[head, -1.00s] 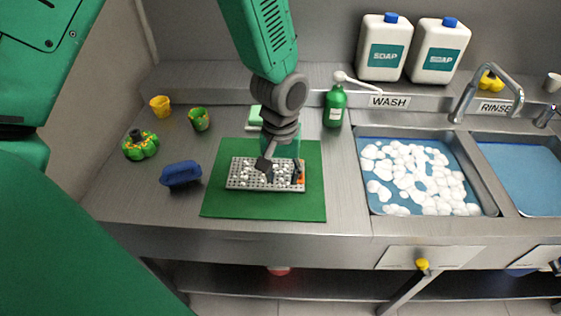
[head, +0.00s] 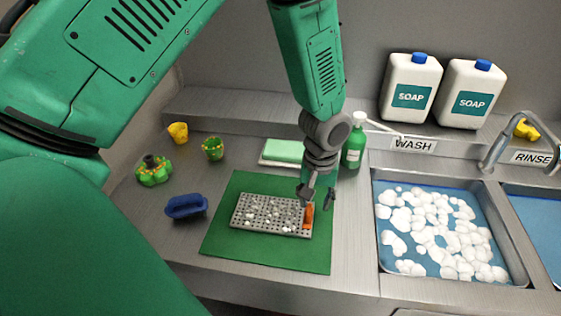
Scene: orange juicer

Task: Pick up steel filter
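The steel filter (head: 262,216) is a grey perforated rectangular tray with whitish bits on it. It lies on the green mat (head: 228,250). An orange piece (head: 308,217) is at its right end. My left gripper (head: 317,198) points down above the right end of the filter, close to the orange piece. Its dark fingers are apart and I see nothing held between them. I cannot tell whether a fingertip touches the filter. My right gripper is not in view.
A blue brush-like object (head: 186,206), a green-orange object (head: 154,171), a yellow cup (head: 178,132) and a green cup (head: 213,148) stand left. A green sponge (head: 284,150) and green bottle (head: 353,145) are behind. The foamy wash sink (head: 520,279) is right.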

